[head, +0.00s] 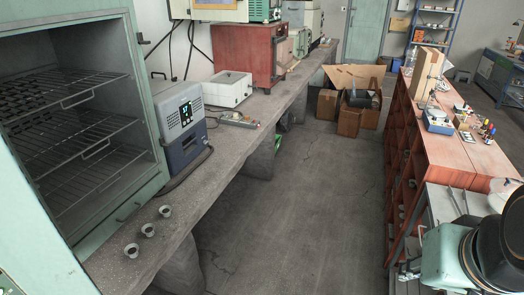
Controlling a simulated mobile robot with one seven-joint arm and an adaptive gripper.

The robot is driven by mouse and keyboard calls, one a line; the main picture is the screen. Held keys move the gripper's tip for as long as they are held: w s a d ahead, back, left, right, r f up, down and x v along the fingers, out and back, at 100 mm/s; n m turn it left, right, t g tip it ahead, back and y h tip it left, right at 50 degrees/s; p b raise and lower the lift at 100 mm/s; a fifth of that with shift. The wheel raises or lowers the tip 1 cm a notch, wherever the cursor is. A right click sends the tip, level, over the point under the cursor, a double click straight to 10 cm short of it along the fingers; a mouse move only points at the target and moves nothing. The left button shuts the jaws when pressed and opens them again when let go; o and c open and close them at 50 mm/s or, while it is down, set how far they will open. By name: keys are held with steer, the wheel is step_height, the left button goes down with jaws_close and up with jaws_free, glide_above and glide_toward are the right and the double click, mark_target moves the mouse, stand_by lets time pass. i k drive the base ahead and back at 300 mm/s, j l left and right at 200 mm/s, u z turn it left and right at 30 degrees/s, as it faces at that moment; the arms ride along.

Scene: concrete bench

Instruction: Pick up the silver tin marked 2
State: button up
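Three small silver tins stand in a row near the front edge of the concrete bench (205,190), in front of the green oven cabinet. The far tin (165,211), the middle tin (148,230) and the near tin (131,250) look alike and stand apart from each other. They are too small to read any number, so I cannot tell which is marked 2. My gripper is not in view.
The open green cabinet (147,110) with wire shelves stands left of the tins. A grey-blue instrument (182,135) and a white box (227,88) stand farther along the bench. The floor aisle (300,200) is clear up to cardboard boxes (350,120). Red shelving (398,150) lines the right.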

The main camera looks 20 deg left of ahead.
mark_target(165, 210)
steer(key=i+l+u, duration=0.3)
steer(key=i+l, duration=0.3)
steer(key=i+u, duration=0.15)
steer(key=u, duration=2)
